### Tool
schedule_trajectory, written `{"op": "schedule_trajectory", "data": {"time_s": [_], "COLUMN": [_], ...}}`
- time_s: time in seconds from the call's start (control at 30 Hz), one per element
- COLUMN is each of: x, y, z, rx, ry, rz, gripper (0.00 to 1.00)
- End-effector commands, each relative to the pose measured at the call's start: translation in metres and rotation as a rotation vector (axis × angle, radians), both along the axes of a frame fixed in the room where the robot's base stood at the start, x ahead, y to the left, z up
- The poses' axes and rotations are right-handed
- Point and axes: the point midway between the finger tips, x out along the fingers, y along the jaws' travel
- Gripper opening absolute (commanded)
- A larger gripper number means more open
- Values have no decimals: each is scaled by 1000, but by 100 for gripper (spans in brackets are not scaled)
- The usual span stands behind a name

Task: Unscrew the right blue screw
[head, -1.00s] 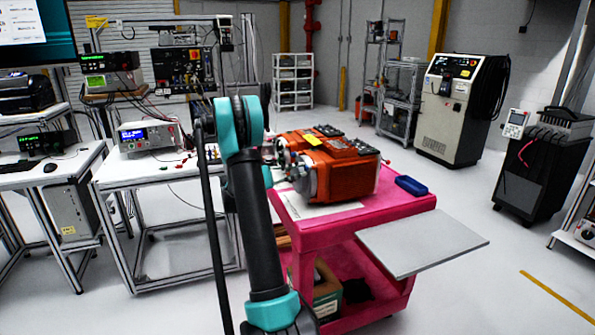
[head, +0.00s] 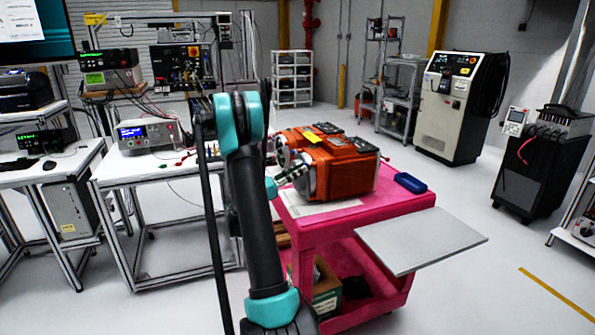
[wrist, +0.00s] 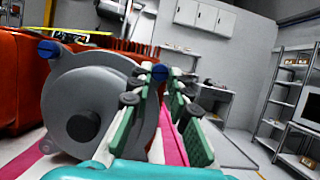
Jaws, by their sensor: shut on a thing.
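The orange motor (head: 345,175) sits on the pink cart, and its round grey end plate (wrist: 85,100) fills the left of the wrist view. The left blue screw (wrist: 47,49) shows at the plate's upper left, clear of my gripper. The right blue screw (wrist: 160,72) is at the plate's right edge, at the tips of my gripper (wrist: 169,75). The green-padded fingers are shut on it, though the contact is partly hidden. In the head view my gripper (head: 299,169) reaches the motor's left end, and the screws are too small to make out.
The pink cart (head: 310,231) has a grey side shelf (head: 420,240) and a blue tray (head: 410,183) to the motor's right. A white bench with instruments (head: 145,135) stands to the left. The floor right of the cart is clear.

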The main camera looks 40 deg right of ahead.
Motion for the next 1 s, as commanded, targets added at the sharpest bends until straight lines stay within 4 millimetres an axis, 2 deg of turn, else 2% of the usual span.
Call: {"op": "schedule_trajectory", "data": {"time_s": [1.0], "x": [-11], "y": [1], "z": [5], "rx": [230], "ry": [935], "rz": [-2], "gripper": [0]}}
